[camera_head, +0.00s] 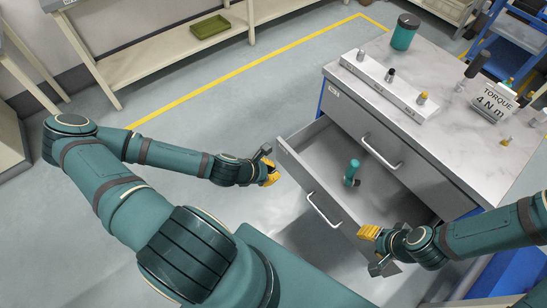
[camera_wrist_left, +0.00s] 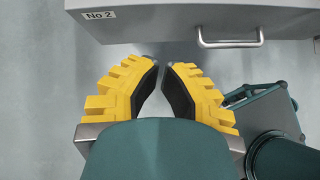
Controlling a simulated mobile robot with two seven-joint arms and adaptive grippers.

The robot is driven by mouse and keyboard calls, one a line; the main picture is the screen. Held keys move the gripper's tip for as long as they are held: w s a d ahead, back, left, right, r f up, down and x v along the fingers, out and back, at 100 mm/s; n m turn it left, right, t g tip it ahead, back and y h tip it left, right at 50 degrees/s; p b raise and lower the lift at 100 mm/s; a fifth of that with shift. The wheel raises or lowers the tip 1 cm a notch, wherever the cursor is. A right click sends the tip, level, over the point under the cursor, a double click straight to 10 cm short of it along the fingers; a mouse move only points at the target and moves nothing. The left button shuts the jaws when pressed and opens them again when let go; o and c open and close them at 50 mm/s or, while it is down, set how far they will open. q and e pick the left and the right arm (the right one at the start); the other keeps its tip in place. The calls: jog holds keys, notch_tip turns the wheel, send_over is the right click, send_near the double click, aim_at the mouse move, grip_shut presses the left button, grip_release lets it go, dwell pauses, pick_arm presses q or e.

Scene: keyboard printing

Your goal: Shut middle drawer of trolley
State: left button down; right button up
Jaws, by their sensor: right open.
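The trolley's middle drawer (camera_head: 308,186) is pulled out, with its grey front and silver handle (camera_head: 322,210) facing me. In the left wrist view the drawer front (camera_wrist_left: 165,20) carries a "No 2" label, with its handle (camera_wrist_left: 230,42) to the right. My left gripper (camera_head: 270,171) is just left of the drawer's left end, its yellow fingers empty and nearly together. The fingers (camera_wrist_left: 161,66) point at the drawer front. My right gripper (camera_head: 370,248) is open at the drawer's right end, close to its front; contact is unclear.
A teal-handled tool (camera_head: 352,172) stands inside the drawer. The top drawer (camera_head: 365,130) is shut. The trolley top (camera_head: 455,130) holds a teal canister (camera_head: 404,32), a silver rack (camera_head: 390,85) and a torque sign (camera_head: 490,100). The floor to the left is clear.

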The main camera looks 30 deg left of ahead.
pick_arm(q)
jog(key=a+n, duration=0.2)
jog(key=a, duration=0.1)
jog(key=b, duration=0.4)
send_near(292, 160)
jog(key=shift+t+y, duration=0.3)
jog(key=shift+y, duration=0.1)
jog(key=f, duration=0.1)
jog(key=w+d+f, duration=0.1)
jog(key=f, duration=0.1)
jog(key=w+f, duration=0.1)
jog(key=shift+w+d+f, duration=0.2)
jog(key=shift+d, duration=0.15)
jog(key=shift+w+d, duration=0.25)
jog(key=shift+w, duration=0.5)
pick_arm(e)
jog(key=x, duration=0.4)
jog(key=shift+w+d+f, duration=0.1)
jog(key=shift+w+d, duration=0.05)
jog(key=shift+d, duration=0.15)
